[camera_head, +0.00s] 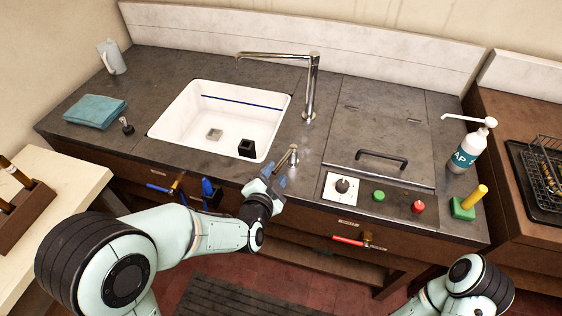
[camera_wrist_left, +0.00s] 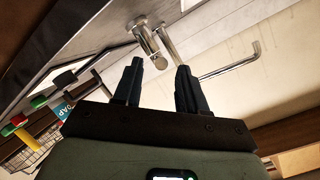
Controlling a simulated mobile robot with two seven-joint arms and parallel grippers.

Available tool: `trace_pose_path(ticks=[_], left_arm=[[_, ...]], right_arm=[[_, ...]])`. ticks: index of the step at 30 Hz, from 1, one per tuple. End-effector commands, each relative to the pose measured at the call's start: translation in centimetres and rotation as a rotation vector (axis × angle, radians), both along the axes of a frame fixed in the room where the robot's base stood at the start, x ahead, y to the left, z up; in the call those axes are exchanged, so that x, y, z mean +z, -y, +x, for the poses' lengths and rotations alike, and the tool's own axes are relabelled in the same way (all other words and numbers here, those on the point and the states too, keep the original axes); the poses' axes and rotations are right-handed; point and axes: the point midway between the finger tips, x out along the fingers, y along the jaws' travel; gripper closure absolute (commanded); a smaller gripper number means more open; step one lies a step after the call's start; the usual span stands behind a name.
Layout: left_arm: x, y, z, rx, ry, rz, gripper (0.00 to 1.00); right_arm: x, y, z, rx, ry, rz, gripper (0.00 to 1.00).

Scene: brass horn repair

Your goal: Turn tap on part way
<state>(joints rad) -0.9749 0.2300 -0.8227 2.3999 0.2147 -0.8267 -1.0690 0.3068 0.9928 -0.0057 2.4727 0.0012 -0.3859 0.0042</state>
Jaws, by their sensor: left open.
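The chrome tap (camera_head: 311,90) stands upright behind the sink's right side, its long spout reaching left over the white basin (camera_head: 166,120). A short chrome lever (camera_head: 287,157) stands on the counter in front of it, right of the basin. My left gripper (camera_head: 274,174) is open and empty at the counter's front edge, just short of the lever. In the left wrist view the lever (camera_wrist_left: 149,42) shows beyond and between the dark fingertips (camera_wrist_left: 160,66), with no contact that I can see. The tap spout (camera_wrist_left: 232,65) shows behind. My right gripper is out of view; part of its arm shows.
A black block (camera_head: 247,148) sits in the basin. A control panel with a knob (camera_head: 342,186), green button (camera_head: 378,196) and red button (camera_head: 417,207) lies right of the lever. A soap bottle (camera_head: 467,152) stands further right. A blue cloth (camera_head: 95,110) lies left.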

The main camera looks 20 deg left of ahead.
Motion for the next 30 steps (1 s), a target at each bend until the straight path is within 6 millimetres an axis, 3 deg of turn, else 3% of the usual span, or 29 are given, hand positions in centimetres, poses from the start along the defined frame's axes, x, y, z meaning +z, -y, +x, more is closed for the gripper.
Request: trace_pose_path(ticks=[3, 9, 23, 27, 30], left_arm=[[-1.1, 0.0, 2.4, 0.002, -0.001, 0.006, 0.59], [-1.8, 0.1, 5.3, 0.002, -0.001, 0.002, 0.59], [-2.0, 0.2, 6.5, 0.000, -0.001, -0.001, 0.59], [-2.0, 0.2, 6.4, 0.000, -0.001, -0.001, 1.00], [-2.0, 0.2, 6.4, 0.000, -0.001, -0.001, 1.00]], right_arm=[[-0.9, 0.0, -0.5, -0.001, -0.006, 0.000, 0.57], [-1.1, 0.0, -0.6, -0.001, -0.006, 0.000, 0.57], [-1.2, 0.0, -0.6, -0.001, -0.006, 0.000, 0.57], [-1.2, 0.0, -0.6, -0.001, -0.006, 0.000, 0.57], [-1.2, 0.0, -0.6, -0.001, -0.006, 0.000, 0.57]])
